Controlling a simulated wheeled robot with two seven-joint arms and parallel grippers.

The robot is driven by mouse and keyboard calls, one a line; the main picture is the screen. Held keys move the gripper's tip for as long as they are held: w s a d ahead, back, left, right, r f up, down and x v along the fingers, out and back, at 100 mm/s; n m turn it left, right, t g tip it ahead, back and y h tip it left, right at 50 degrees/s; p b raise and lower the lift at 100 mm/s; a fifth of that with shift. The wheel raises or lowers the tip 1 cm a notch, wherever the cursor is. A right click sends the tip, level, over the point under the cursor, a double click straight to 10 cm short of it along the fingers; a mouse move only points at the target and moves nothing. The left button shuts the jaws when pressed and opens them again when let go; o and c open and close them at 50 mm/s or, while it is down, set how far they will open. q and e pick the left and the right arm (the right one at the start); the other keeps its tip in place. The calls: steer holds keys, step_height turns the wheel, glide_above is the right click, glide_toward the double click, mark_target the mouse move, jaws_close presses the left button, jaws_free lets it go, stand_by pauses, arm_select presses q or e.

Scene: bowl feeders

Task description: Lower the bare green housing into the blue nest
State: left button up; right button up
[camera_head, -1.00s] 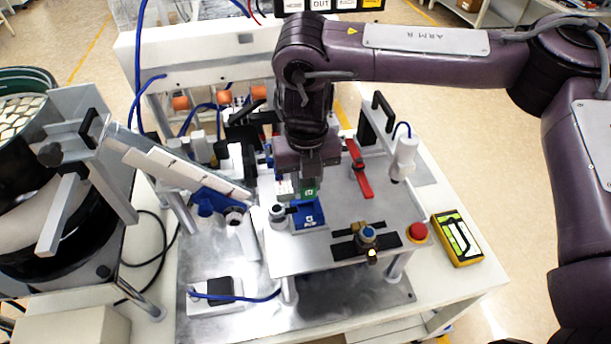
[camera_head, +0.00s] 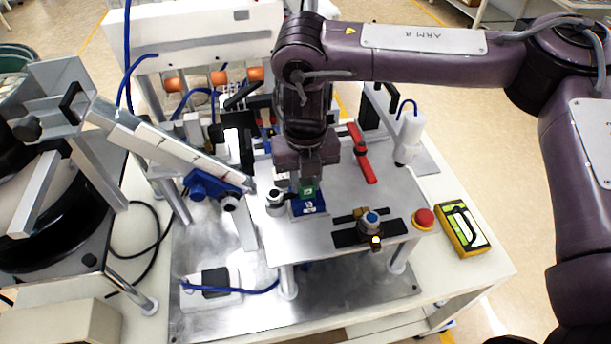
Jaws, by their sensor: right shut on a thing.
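The green housing (camera_head: 308,189) is held in my right gripper (camera_head: 307,181), which points straight down from the purple arm. The gripper is shut on it. The blue nest (camera_head: 311,208) sits on the raised metal plate (camera_head: 330,261) directly below the housing. The housing is at the nest and hides its rear part; I cannot tell how deep it sits. The nest's front part with a white mark still shows. My left gripper is not in view.
A small round metal post (camera_head: 275,198) stands just left of the nest. A sloping chute (camera_head: 165,150) ends to the left. A red lever (camera_head: 362,155), a black clamp block (camera_head: 369,229) and a red button (camera_head: 424,218) lie to the right. A yellow device (camera_head: 463,230) is on the table.

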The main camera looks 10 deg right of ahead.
stand_by(0.3)
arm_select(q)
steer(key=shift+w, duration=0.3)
arm_select(e)
steer(key=o, duration=1)
